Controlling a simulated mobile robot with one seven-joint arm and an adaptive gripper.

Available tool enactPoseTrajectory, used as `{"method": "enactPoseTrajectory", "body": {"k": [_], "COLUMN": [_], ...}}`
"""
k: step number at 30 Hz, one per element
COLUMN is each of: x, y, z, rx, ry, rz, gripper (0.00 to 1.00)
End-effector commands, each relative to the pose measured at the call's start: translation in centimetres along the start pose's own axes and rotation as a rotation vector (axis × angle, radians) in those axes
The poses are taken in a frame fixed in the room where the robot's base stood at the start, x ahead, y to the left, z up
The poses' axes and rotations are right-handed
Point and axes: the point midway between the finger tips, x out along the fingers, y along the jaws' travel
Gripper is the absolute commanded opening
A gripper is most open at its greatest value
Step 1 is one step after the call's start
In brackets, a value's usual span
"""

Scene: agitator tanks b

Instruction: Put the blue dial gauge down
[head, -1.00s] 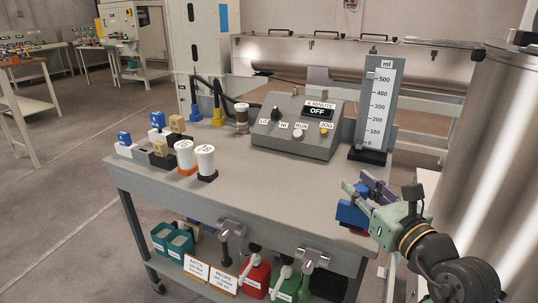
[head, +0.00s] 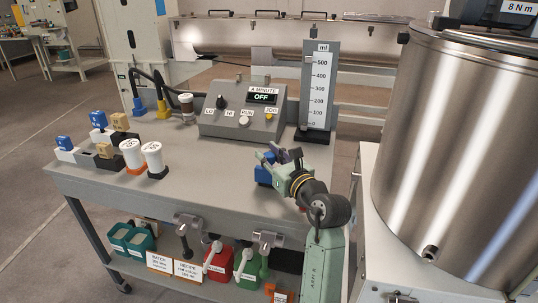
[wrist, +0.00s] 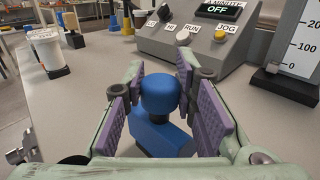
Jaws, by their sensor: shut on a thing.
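The blue dial gauge (head: 263,173) is in my gripper (head: 279,160), over the right part of the grey bench top (head: 215,180). In the wrist view, the gauge (wrist: 158,93) shows a rounded blue head between the purple-padded fingers of my gripper (wrist: 160,92), with a wider blue body below. Its dial face is not visible. I cannot tell whether its underside touches the bench.
The control box (head: 242,118) reading OFF and the ml scale (head: 318,85) stand behind the gripper. Two white-lidded jars (head: 152,158) and several small blocks sit at left. Bare bench top lies between. A large steel tank (head: 450,150) stands at right.

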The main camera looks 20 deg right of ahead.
Motion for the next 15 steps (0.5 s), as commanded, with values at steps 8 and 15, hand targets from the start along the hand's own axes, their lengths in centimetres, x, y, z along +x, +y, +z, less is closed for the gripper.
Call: {"method": "enactPoseTrajectory", "body": {"k": [8, 15], "x": [-0.05, -0.04], "y": [0.00, 0.00], "z": [-0.60, -0.92], "rx": [-0.003, -0.002], "ry": [-0.003, -0.001], "rz": [-0.001, 0.000], "gripper": [0.00, 0.29]}}
